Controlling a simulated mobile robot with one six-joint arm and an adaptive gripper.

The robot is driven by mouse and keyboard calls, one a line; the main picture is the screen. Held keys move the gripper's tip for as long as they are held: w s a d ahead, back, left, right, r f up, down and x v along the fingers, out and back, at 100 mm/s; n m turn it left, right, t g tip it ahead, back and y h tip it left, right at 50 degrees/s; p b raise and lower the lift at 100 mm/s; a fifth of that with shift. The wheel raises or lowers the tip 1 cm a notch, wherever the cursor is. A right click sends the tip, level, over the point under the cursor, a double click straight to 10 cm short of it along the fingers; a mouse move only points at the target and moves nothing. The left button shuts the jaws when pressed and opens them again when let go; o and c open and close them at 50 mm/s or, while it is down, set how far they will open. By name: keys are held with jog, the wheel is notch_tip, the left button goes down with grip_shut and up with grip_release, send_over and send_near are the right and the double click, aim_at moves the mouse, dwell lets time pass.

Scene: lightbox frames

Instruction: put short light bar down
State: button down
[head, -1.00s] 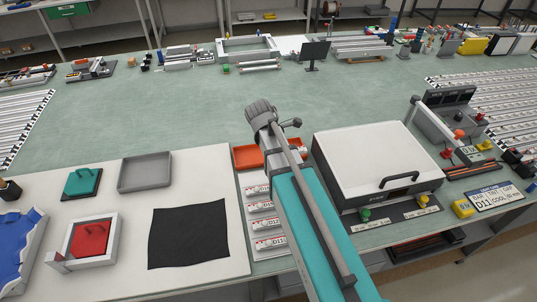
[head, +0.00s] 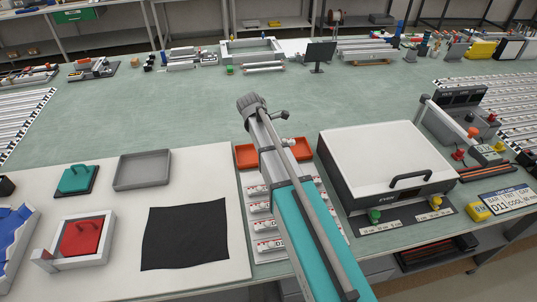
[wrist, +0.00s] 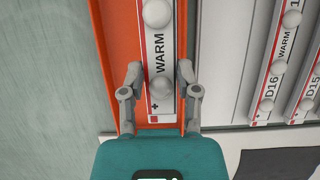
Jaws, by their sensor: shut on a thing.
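The short light bar (wrist: 158,45) is white with a red edge, round pale bulbs and the word WARM. In the wrist view it lies lengthwise between the fingers of my gripper (wrist: 159,75), which is shut on it. The bar shows over an orange tray (wrist: 112,45); I cannot tell whether it touches the tray floor. In the head view the tray (head: 246,157) shows on both sides of my arm, which hides its middle, and the gripper is not clearly visible there.
Several other light bars (wrist: 285,50) lie beside the orange tray. A white-lidded box (head: 385,155) stands close on the right. A white mat (head: 130,210) with a black cloth (head: 185,235) and a grey tray (head: 142,170) is on the left. The green bench beyond is mostly clear.

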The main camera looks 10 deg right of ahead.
jog(key=shift+w+a+f+b, duration=0.2)
jog(key=shift+w+f+b, duration=0.55)
jog(key=shift+f, duration=0.3)
jog(key=shift+w, duration=0.1)
jog(key=shift+w+f+b, duration=0.35)
jog(key=shift+f+b, duration=0.1)
jog(key=shift+f, duration=0.05)
jog(key=shift+a+f+b, duration=0.1)
jog(key=shift+f+b, duration=1.4)
jog(key=shift+f, duration=0.1)
jog(key=shift+c, duration=1.7)
grip_release()
jog(key=shift+r, duration=0.2)
